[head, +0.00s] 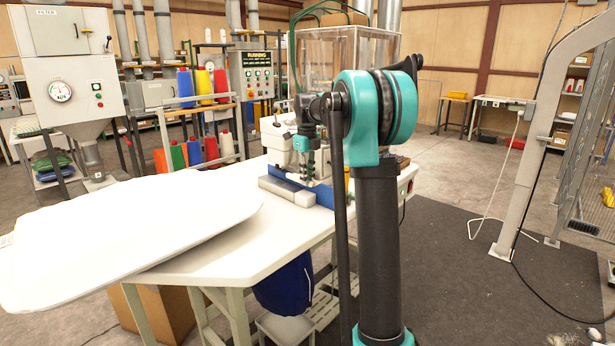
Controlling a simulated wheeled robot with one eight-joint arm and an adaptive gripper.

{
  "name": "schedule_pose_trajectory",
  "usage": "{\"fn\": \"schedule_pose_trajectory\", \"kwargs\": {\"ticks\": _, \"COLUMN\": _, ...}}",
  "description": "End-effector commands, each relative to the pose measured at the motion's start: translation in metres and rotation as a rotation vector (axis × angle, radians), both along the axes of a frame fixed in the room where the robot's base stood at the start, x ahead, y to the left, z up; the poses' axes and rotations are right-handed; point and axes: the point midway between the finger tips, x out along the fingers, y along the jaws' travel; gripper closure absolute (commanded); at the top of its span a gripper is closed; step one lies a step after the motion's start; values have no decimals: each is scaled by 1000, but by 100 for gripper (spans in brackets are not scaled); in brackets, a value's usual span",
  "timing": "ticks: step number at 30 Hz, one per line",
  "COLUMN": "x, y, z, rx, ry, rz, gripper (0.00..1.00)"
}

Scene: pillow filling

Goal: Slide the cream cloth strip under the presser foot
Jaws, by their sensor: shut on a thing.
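The white sewing machine (280,135) stands on the far right part of the white table, on a blue base (325,194). My gripper (309,174) points down close in front of the machine, at the right of its head. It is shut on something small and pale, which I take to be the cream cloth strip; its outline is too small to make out. The presser foot is too small and too hidden by my gripper to tell, so I cannot see whether the strip is under it.
A large white pillow (130,228) covers the left of the table (265,238) and overhangs its edge. A pale grey block (286,191) lies before the machine. Bare tabletop lies between pillow and machine. Thread racks (203,118) and a filter unit (72,70) stand behind.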

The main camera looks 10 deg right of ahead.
Motion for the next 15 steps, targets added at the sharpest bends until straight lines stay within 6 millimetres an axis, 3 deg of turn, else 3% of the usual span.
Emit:
{"fn": "schedule_pose_trajectory", "kwargs": {"ticks": 11, "x": 0, "y": 0, "z": -33, "rx": 0, "ry": 0, "rz": 0, "gripper": 100}}
{"fn": "schedule_pose_trajectory", "kwargs": {"ticks": 15, "x": 12, "y": 9, "z": -34, "rx": 0, "ry": 0, "rz": 2, "gripper": 100}}
